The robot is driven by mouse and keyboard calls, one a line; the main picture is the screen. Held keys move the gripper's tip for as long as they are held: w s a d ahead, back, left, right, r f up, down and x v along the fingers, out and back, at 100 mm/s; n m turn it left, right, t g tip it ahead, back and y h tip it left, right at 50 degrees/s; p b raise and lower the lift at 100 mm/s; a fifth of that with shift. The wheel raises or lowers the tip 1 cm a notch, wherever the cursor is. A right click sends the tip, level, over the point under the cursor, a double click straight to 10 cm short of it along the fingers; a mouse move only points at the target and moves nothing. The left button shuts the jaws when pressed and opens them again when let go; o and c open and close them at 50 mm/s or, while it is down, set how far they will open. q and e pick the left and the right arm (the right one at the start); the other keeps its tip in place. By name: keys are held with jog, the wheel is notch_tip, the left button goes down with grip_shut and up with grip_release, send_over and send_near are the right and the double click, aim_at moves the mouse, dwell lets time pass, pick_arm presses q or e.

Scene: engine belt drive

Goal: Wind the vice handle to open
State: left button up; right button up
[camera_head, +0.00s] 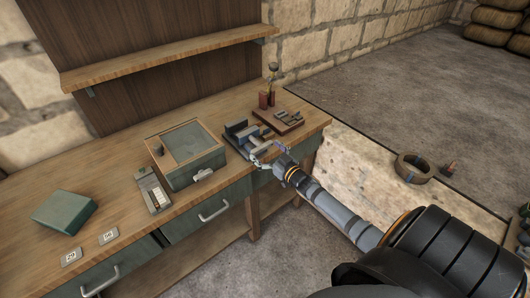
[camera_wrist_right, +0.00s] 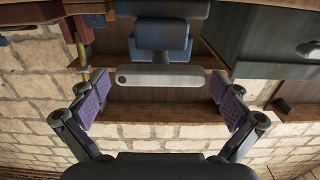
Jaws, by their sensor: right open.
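The vice (camera_head: 238,131) is a blue-grey block with jaws, standing near the right front edge of the wooden workbench. In the right wrist view the vice (camera_wrist_right: 160,35) is at the top centre. Its handle (camera_wrist_right: 165,77), a light grey bar with a dark hole near one end, lies crosswise below it. My right gripper (camera_head: 269,154) is at the front of the vice. In the wrist view my right gripper (camera_wrist_right: 158,90) is open, with purple finger pads beyond the two ends of the handle and apart from it. In the head view the gripper partly hides the handle. My left gripper is out of view.
A green box with a glass lid (camera_head: 187,150) stands left of the vice. A tray of small parts (camera_head: 284,122) lies to its right. A grey-green case (camera_head: 65,211) and number cards (camera_head: 108,236) lie further left. Drawers with handles sit below the bench edge.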

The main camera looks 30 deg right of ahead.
jog(key=c, duration=0.8)
jog(key=shift+n, duration=0.3)
jog(key=n, duration=0.1)
jog(key=n+p, duration=0.1)
jog(key=shift+r+n, duration=0.2)
jog(key=shift+n, duration=0.1)
jog(key=n, duration=0.2)
jog(key=shift+n+p, duration=0.3)
jog(key=shift+n, duration=0.1)
jog(key=n, duration=0.3)
jog(key=shift+r+n, duration=0.1)
jog(key=shift+n, duration=0.3)
jog(key=n, duration=0.4)
jog(key=shift+p, duration=0.4)
jog(key=shift+w, duration=0.1)
